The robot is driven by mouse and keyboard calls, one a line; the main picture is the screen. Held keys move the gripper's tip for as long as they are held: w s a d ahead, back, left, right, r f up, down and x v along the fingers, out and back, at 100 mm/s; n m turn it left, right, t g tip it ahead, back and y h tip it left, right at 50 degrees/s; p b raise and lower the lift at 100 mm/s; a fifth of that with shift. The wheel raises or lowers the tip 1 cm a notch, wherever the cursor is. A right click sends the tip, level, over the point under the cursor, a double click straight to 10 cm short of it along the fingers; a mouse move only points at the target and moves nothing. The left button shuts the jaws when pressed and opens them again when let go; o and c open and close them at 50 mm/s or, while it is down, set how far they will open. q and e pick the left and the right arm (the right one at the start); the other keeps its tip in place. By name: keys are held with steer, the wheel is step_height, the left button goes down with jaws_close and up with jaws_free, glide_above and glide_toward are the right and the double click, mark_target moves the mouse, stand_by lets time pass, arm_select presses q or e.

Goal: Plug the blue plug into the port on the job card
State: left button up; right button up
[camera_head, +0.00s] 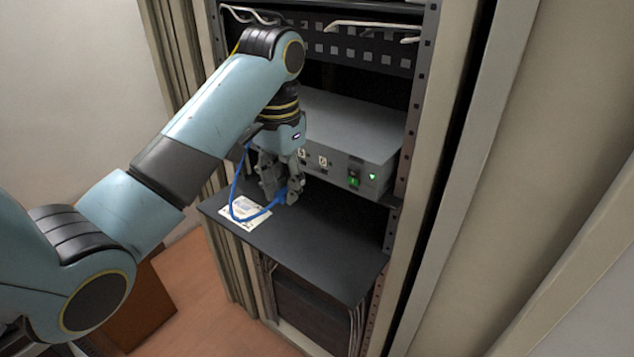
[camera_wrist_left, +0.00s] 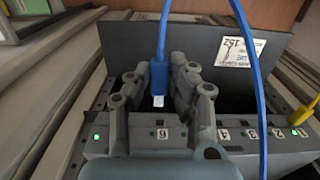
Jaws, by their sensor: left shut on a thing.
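My left gripper (camera_head: 280,191) is shut on the blue plug (camera_head: 284,196) in front of the grey unit (camera_head: 345,140). The plug also shows in the left wrist view (camera_wrist_left: 159,76), between my fingers (camera_wrist_left: 156,92), its pale tip pointing toward the unit's face. Its blue cable loops over the shelf. The white job card (camera_head: 236,212) lies on the shelf; in the wrist view (camera_wrist_left: 240,48) its print is too small to read surely. The unit's numbered front (camera_wrist_left: 250,138) is partly hidden by my gripper. My right gripper is not in view.
The black shelf (camera_head: 330,245) juts out below the unit, with free room on its right. A yellow plug (camera_wrist_left: 301,115) sits at the unit's right in the wrist view.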

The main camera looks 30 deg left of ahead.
arm_select(q)
steer(key=shift+s+a+f, duration=0.15)
steer(key=shift+s+a, duration=0.25)
steer(key=shift+s, duration=0.3)
steer(key=shift+f, duration=0.1)
steer(key=shift+w+f, duration=0.1)
steer(key=shift+w, duration=0.2)
steer(key=shift+w+d+f, duration=0.15)
steer(key=shift+w+f, duration=0.1)
steer(key=shift+w, duration=0.5)
steer(key=shift+w+d+f, duration=0.1)
steer(key=shift+w+f, duration=0.15)
steer(key=shift+w, duration=0.45)
steer(key=w, duration=0.4)
steer(key=shift+d+f, duration=0.1)
steer(key=shift+f, duration=0.25)
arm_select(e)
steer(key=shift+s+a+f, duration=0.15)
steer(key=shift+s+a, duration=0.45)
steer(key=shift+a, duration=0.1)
arm_select(q)
steer(key=shift+s, duration=0.1)
